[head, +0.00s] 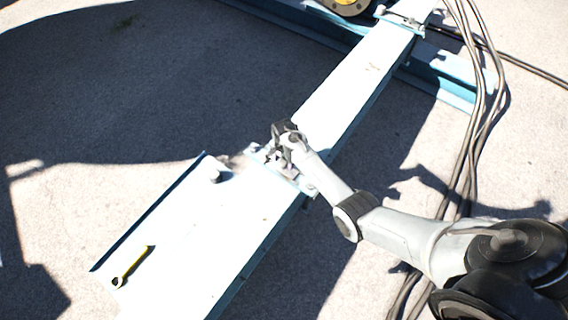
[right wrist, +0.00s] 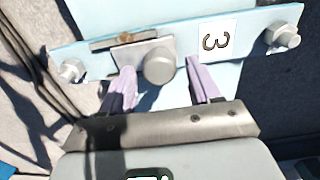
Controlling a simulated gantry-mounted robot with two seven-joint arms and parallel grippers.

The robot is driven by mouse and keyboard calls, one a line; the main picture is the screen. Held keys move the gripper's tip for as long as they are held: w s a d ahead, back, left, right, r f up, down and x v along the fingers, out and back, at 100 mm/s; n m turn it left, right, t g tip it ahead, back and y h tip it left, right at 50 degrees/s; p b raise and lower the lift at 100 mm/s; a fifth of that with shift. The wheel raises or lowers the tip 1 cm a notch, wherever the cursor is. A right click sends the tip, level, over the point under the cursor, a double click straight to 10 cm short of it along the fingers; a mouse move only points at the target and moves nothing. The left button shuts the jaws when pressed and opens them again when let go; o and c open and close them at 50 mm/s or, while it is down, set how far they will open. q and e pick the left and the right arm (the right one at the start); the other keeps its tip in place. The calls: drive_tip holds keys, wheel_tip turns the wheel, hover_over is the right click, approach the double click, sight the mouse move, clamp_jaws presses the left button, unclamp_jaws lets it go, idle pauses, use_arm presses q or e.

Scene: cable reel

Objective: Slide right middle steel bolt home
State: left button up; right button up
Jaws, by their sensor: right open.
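In the right wrist view, a light-blue crossbar (right wrist: 256,36) carries a grey plate with a round steel bolt knob (right wrist: 159,66). A slot with a brownish piece in it (right wrist: 125,42) lies up and left of the knob. My right gripper (head: 275,152) is over the crossbar on the pale-blue beam in the head view. Its two purple fingers are open, one on each side of the knob, with visible gaps at both sides in the right wrist view. The gripper and arm partly hide the bolt in the head view. My left gripper is not in view.
Hex bolts (right wrist: 72,70) (right wrist: 283,37) stand out at the crossbar's ends, with a "3" label (right wrist: 214,37) between. A yellow-handled wrench (head: 133,264) and a small pale cylinder (head: 214,176) lie on the wide plate. Black cables (head: 476,110) run at the right.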

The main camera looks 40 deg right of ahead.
drive_tip(key=shift+f, duration=0.6)
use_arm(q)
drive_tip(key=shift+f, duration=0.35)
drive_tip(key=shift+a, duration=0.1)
use_arm(e)
drive_tip(key=shift+c, duration=0.3)
